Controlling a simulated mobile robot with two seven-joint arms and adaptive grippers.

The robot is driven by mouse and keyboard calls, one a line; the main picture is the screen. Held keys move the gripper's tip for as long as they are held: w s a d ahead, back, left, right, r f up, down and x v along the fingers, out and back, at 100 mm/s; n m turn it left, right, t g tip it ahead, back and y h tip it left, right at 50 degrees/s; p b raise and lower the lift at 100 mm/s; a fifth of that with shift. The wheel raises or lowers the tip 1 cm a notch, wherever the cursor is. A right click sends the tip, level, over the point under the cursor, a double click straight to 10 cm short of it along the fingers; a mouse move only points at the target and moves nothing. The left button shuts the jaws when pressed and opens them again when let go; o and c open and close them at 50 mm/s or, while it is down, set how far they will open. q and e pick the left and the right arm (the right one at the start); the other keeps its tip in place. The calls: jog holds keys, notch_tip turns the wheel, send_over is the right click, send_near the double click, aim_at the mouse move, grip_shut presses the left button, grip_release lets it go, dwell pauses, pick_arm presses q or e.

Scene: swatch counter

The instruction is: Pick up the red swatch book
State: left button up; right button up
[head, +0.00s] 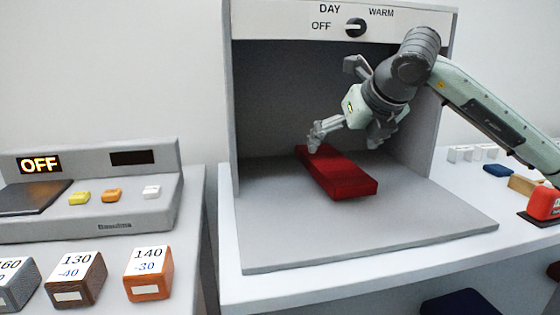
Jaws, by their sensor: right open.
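The red swatch book (345,178) lies flat on the grey floor of the light booth (300,232), turned at a slant, its near end toward the lower right. My right gripper (343,142) reaches in from the right and is over the far part of the book. Its fingers are spread apart, one near the book's far left end and one to the right of it. I cannot tell whether a finger touches the book. Nothing is held between the fingers. My left gripper is not in the head view.
The booth has side walls and a top panel with a knob (356,27). A grey device (110,205) reading OFF stands at left, with several labelled blocks (148,274) before it. Small items and a red object (543,203) sit at right. The booth floor's front is clear.

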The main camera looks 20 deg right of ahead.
aim_at(330, 161)
jog(key=shift+w+d+f, duration=0.15)
jog(key=shift+d+f, duration=0.05)
jog(key=shift+f, duration=0.1)
jog(key=x, duration=0.7)
jog(key=shift+a+p, duration=0.1)
jog(key=shift+p, duration=0.25)
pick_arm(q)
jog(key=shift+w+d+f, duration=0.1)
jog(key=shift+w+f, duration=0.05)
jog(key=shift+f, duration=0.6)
pick_arm(e)
jog(key=shift+c, duration=0.4)
jog(key=shift+r, duration=0.1)
jog(key=c, duration=1.3)
jog(key=shift+c, duration=0.2)
